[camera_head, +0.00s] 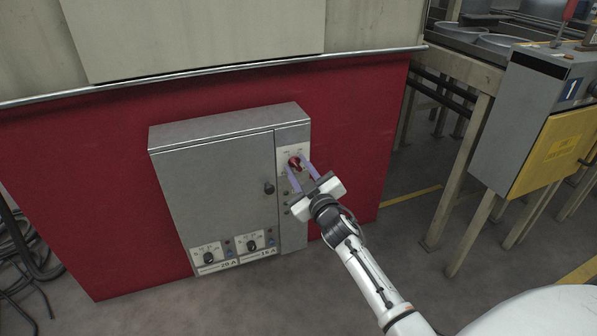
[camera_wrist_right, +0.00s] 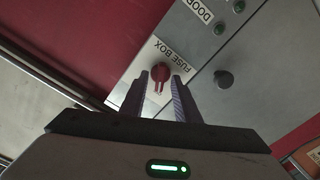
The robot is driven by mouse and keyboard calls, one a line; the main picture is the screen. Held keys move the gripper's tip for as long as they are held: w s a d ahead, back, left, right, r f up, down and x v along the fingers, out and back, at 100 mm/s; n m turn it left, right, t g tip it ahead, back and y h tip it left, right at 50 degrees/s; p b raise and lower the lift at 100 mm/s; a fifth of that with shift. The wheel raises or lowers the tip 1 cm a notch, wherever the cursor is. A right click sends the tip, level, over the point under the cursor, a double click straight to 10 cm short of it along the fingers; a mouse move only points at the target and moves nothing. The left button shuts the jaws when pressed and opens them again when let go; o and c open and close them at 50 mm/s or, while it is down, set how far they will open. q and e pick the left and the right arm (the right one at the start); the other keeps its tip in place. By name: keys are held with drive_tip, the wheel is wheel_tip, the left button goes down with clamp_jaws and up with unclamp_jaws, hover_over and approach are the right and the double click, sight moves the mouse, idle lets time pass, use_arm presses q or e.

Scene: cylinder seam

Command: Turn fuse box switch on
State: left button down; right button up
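The grey fuse box (camera_head: 215,180) is mounted on the red wall panel. Its red rotary switch (camera_head: 294,163) sits on a pale plate at the upper right of the box. In the right wrist view the red switch (camera_wrist_right: 160,74) is beside the "FUSE BOX" label (camera_wrist_right: 172,52). My right gripper (camera_head: 302,168) is at the switch, with its two purple fingers apart, one on each side of the knob. The fingers also show in the right wrist view (camera_wrist_right: 161,95). I cannot tell whether they touch the knob. My left gripper is not in view.
A black round knob (camera_head: 269,188) is on the box door, and two black dials (camera_head: 208,258) (camera_head: 252,246) are at its bottom. A grey and yellow cabinet (camera_head: 520,125) stands at the right. Black cables (camera_head: 22,250) lie at the left.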

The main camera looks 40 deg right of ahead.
clamp_jaws()
